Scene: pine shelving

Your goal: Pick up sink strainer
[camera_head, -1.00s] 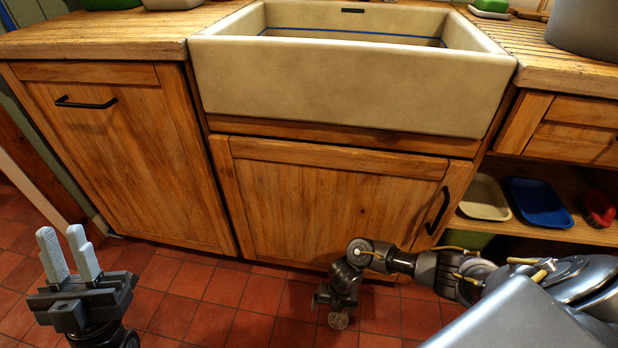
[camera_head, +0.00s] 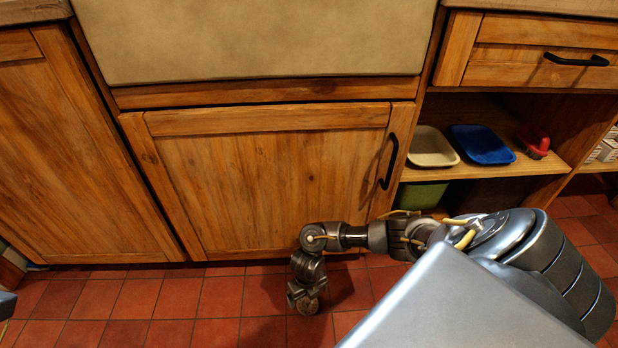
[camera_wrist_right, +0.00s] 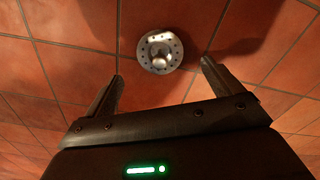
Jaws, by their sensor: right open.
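The sink strainer (camera_wrist_right: 160,51) is a round silver metal disc with holes around its rim and a knob in the middle. It lies on the red tiled floor in the right wrist view. My right gripper (camera_wrist_right: 160,78) is open, with its two dark fingers spread and the strainer just beyond and between their tips. Nothing is between the fingers. In the head view my right wrist and gripper (camera_head: 306,290) point down at the floor before the sink cabinet; I cannot clearly make out the strainer there. My left gripper's fingers are out of view.
The closed wooden cabinet door (camera_head: 270,185) under the sink (camera_head: 250,40) stands just behind my right arm. An open shelf to its right holds a cream tray (camera_head: 431,147), a blue tray (camera_head: 481,145) and a red item (camera_head: 535,144). The floor (camera_head: 180,305) to the left is clear.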

